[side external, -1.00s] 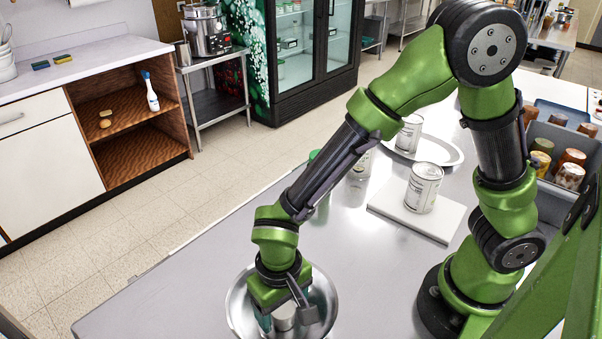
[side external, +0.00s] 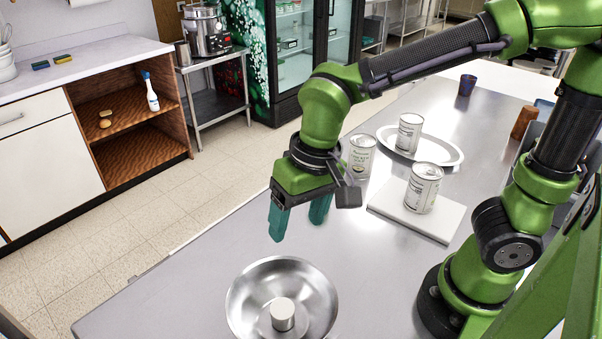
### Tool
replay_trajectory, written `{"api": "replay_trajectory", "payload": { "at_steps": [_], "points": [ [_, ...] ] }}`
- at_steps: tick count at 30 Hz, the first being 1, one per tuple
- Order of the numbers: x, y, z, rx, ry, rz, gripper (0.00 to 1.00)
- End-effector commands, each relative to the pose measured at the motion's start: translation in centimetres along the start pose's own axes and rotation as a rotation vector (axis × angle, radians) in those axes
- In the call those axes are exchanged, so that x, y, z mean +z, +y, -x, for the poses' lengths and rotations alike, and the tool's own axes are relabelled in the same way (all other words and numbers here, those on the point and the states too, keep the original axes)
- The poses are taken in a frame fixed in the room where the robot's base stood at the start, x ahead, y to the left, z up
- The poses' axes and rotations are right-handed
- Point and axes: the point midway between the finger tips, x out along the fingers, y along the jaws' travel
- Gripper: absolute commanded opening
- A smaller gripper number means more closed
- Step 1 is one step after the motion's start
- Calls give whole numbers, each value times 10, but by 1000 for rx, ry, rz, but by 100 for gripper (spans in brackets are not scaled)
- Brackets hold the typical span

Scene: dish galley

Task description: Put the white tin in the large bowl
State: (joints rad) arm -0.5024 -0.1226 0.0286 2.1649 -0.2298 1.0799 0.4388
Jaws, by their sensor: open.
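A large shiny metal bowl (side external: 248,300) stands at the table's front in the side external view. A short, plain white tin (side external: 283,312) stands upright inside it, on the bowl's bottom. My gripper (side external: 298,222) hangs above and behind the bowl, clear of it. Its teal fingers are apart with nothing between them. The tin is in full view and apart from the fingers.
A labelled can (side external: 423,188) stands on a white board (side external: 440,229). Another can (side external: 409,134) stands on an oval tray (side external: 452,155), and a third can (side external: 360,158) stands on the table behind my gripper. A blue cup (side external: 467,85) is farther back. Table left of the board is clear.

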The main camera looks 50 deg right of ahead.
Motion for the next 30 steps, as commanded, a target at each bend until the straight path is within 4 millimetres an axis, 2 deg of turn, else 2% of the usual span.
{"api": "replay_trajectory", "payload": {
  "at_steps": [1,6,9,12,17,30],
  "points": [
    [-8,22,18,-49,58,-31,70],
    [-15,81,56,-155,248,-74,70],
    [-13,105,70,-180,350,-87,70],
    [-10,119,77,-189,419,-92,70],
    [-8,127,80,-191,462,-92,70],
    [-9,127,80,-191,461,-91,70]
  ]
}}
